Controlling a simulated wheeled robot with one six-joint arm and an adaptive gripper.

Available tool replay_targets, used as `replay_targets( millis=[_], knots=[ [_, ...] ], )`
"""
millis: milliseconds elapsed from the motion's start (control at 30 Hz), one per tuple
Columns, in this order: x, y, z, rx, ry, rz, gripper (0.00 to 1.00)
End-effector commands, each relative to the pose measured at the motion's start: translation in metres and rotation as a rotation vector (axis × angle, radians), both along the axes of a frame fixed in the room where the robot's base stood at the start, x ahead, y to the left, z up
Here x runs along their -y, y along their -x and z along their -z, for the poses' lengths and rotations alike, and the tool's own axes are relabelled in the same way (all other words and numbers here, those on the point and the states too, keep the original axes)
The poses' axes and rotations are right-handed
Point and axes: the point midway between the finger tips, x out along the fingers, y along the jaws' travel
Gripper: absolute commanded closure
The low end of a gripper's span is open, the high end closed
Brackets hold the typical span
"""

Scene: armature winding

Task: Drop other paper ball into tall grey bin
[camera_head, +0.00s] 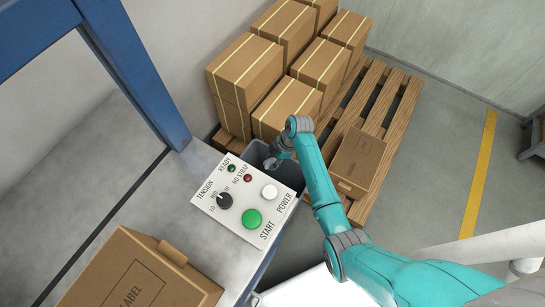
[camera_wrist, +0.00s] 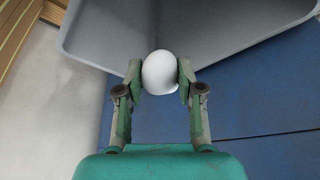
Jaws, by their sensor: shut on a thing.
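My gripper (camera_wrist: 160,80) is shut on a white paper ball (camera_wrist: 160,72), held between its two fingertips in the wrist view. The grey bin (camera_wrist: 105,30) fills the top of the wrist view, and the ball overlaps its near rim in the picture. I cannot tell how high the ball is above the rim. In the head view the grey bin (camera_head: 257,153) stands between the control panel and the pallet, partly hidden by the panel and my gripper (camera_head: 272,162). The ball cannot be made out in the head view.
A control panel (camera_head: 235,205) with buttons and a knob is close to the left of my gripper. Behind stands a wooden pallet (camera_head: 395,115) with several strapped cartons (camera_head: 245,70). A labelled box (camera_head: 135,275) lies at the lower left. A blue post (camera_head: 135,75) rises at the left.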

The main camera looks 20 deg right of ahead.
Motion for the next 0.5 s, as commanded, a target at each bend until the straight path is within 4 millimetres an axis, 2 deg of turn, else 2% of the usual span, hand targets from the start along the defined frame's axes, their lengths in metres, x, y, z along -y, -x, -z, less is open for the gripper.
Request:
replay_targets(
  millis=[167,467,500],
  knots=[
    [-0.0001,-0.0001,0.0085,0.0,0.0,0.001,0.8],
    [0.0,-0.0002,0.0097,0.001,0.0,0.001,0.8],
    [0.0,-0.0001,0.0097,0.001,0.0,0.001,0.53]
  ],
)
